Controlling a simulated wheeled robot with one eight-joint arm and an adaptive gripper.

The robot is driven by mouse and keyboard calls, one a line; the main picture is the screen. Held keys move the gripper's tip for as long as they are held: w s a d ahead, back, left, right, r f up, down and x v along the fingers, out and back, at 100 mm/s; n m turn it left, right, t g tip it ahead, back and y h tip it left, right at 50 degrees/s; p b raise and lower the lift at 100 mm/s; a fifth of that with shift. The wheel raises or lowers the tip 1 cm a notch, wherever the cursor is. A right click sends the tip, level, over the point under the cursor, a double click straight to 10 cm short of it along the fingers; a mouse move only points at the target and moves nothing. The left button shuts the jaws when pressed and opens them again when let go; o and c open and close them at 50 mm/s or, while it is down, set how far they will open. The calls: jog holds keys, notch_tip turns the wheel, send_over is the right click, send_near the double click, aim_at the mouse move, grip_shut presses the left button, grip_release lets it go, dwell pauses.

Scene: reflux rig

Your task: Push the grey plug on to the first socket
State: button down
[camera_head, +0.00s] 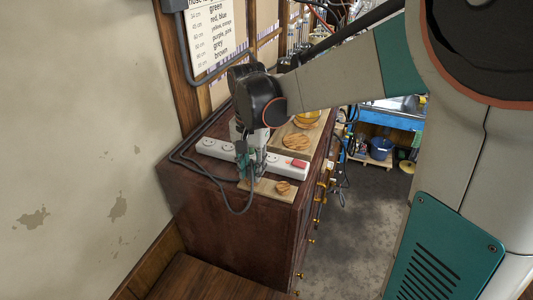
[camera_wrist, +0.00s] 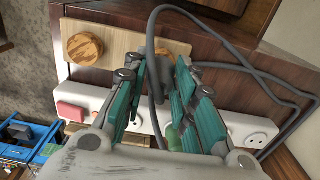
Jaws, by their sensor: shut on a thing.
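The white power strip (camera_head: 212,148) lies along the top of the brown cabinet, with round sockets at its left part and a red switch (camera_head: 299,163) at its right end. My gripper (camera_head: 251,172) points down at the strip's front side, over its middle. In the wrist view my gripper (camera_wrist: 160,80) is shut on the grey plug (camera_wrist: 157,92), which sits between the teal fingers with its grey cable (camera_wrist: 151,35) looping away. The fingers hide most of the plug and the sockets beneath, so I cannot tell whether it touches a socket. One bare socket (camera_wrist: 256,139) shows at the right.
A wooden board with a round knob (camera_wrist: 84,48) lies beside the strip. Dark cables run along the wall side. The cabinet's front edge is close to the gripper.

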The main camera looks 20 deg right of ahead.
jog(key=shift+r+p, duration=1.7)
jog(key=shift+r, duration=1.2)
jog(key=shift+w+d+r, duration=0.15)
jog(key=shift+w+d, duration=0.05)
jog(key=shift+d, duration=0.25)
jog(key=r, duration=0.2)
send_over(272, 157)
notch_tip(272, 157, down, 4)
jog(key=shift+r+b, duration=0.25)
jog(key=shift+b, duration=0.95)
jog(key=shift+f+b, duration=0.6)
jog(key=shift+f, duration=0.35)
jog(key=shift+f, duration=0.15)
jog(key=shift+f+b, duration=0.55)
jog(key=shift+b, duration=0.1)
jog(key=shift+f, duration=0.3)
